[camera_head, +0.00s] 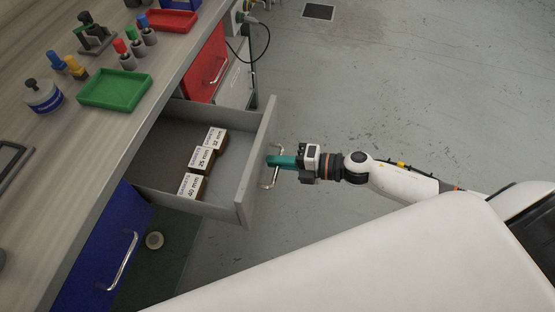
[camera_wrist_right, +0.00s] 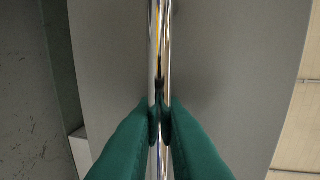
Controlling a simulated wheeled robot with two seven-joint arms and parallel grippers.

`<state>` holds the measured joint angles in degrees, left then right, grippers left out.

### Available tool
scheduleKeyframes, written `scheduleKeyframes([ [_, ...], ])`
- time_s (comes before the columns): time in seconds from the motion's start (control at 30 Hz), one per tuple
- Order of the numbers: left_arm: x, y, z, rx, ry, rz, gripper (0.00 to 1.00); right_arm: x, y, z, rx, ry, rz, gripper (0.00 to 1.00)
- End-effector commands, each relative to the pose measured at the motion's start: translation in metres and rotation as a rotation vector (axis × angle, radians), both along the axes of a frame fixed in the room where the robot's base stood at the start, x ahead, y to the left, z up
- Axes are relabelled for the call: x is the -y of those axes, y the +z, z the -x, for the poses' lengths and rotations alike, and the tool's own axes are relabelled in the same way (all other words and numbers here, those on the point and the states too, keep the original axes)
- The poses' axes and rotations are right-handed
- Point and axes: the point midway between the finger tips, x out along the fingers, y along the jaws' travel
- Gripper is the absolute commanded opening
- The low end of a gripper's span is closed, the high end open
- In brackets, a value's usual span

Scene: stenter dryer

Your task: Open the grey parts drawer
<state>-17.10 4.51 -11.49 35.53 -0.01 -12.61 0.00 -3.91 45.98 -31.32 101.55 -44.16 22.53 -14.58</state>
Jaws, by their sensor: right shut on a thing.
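The grey parts drawer (camera_head: 256,165) stands pulled out from the bench in the head view, its inside showing. Three labelled boxes lie in it, marked 32 mm (camera_head: 214,139), 25 mm (camera_head: 202,158) and 40 mm (camera_head: 190,186). My right gripper (camera_head: 272,161) is at the drawer's front, its green fingers shut on the metal bar handle (camera_head: 276,174). In the right wrist view the fingers (camera_wrist_right: 160,118) close around the upright shiny handle (camera_wrist_right: 160,50), with the grey drawer front (camera_wrist_right: 225,70) behind it. My left gripper is not in view.
A red drawer (camera_head: 208,68) and a blue drawer (camera_head: 95,255) are on either side, both with bar handles. The bench top (camera_head: 110,150) carries a green tray (camera_head: 114,90), a red tray (camera_head: 172,22) and several small tools. The floor to the right is clear.

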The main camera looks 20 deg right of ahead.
Motion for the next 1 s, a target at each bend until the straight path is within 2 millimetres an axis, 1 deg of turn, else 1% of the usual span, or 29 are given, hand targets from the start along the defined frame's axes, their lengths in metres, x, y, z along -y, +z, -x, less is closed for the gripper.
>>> scheduleKeyframes([
  [0.07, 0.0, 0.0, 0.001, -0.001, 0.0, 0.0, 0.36, 0.0, -0.001, 0.0, 0.0, -0.001, 0.001, 0.0],
  [0.1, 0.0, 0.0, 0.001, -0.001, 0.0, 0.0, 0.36, 0.0, -0.001, 0.0, 0.0, -0.001, 0.001, 0.17],
  [0.37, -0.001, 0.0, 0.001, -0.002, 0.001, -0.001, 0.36, 0.0, 0.0, 0.0, 0.0, -0.001, 0.001, 0.17],
  [0.47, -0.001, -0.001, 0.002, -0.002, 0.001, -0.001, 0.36, 0.004, 0.0, 0.003, -0.001, -0.001, 0.002, 0.17],
  [0.57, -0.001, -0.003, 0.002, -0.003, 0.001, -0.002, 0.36, 0.014, 0.001, 0.01, -0.003, -0.002, 0.004, 0.17],
  [0.8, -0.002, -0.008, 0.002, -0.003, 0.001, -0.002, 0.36, 0.052, 0.01, 0.038, -0.006, -0.003, 0.004, 0.17],
  [1.0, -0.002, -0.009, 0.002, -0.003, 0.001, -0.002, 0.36, 0.078, 0.018, 0.057, -0.004, -0.001, 0.003, 0.17],
])
